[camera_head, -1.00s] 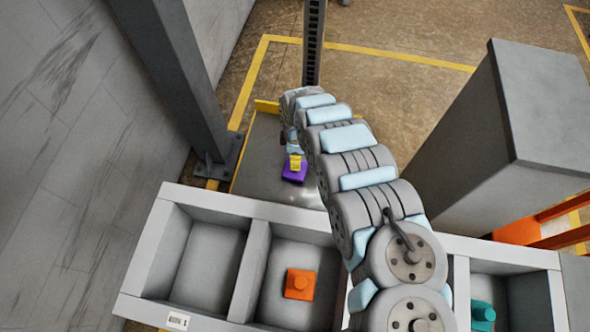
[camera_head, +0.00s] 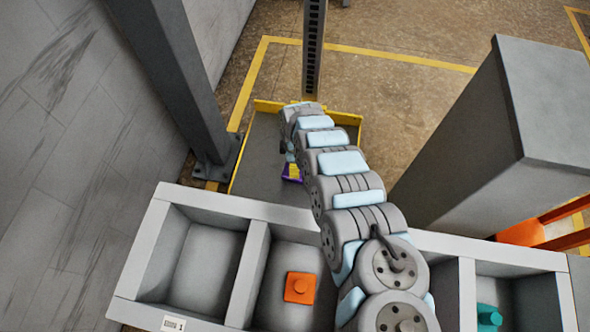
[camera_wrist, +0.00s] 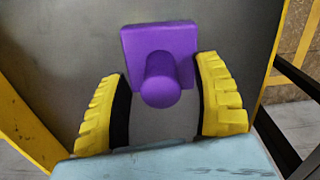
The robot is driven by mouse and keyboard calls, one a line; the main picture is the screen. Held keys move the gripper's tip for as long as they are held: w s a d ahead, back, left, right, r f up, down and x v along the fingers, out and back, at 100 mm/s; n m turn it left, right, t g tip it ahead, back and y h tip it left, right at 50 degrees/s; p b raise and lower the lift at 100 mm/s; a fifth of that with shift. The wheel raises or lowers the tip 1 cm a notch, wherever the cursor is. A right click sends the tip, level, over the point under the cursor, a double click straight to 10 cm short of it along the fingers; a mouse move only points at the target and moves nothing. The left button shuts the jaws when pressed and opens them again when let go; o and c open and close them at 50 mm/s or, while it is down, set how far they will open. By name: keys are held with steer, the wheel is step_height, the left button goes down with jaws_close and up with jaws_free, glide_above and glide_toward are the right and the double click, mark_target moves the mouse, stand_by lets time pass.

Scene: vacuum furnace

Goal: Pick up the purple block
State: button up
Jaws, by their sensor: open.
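The purple block (camera_wrist: 186,43) has a square base with a round knob, and lies on a grey surface with yellow edges. In the head view only a small part of the purple block (camera_head: 288,180) shows, beside my arm. My gripper (camera_wrist: 168,90) is open in the wrist view, its yellow fingers on the left and right of the knob, with visible gaps. In the head view my gripper (camera_head: 293,171) is mostly hidden by my arm. I cannot tell how high the fingers are above the surface.
A pale compartment bin (camera_head: 258,208) stands in front, holding an orange block (camera_head: 300,287) and a teal block (camera_head: 488,317). A grey post (camera_head: 180,80) stands left of the yellow-edged tray (camera_head: 255,160). A large grey cabinet (camera_head: 480,150) stands to the right.

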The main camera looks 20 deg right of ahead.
jaws_close()
steer(key=shift+r, duration=0.15)
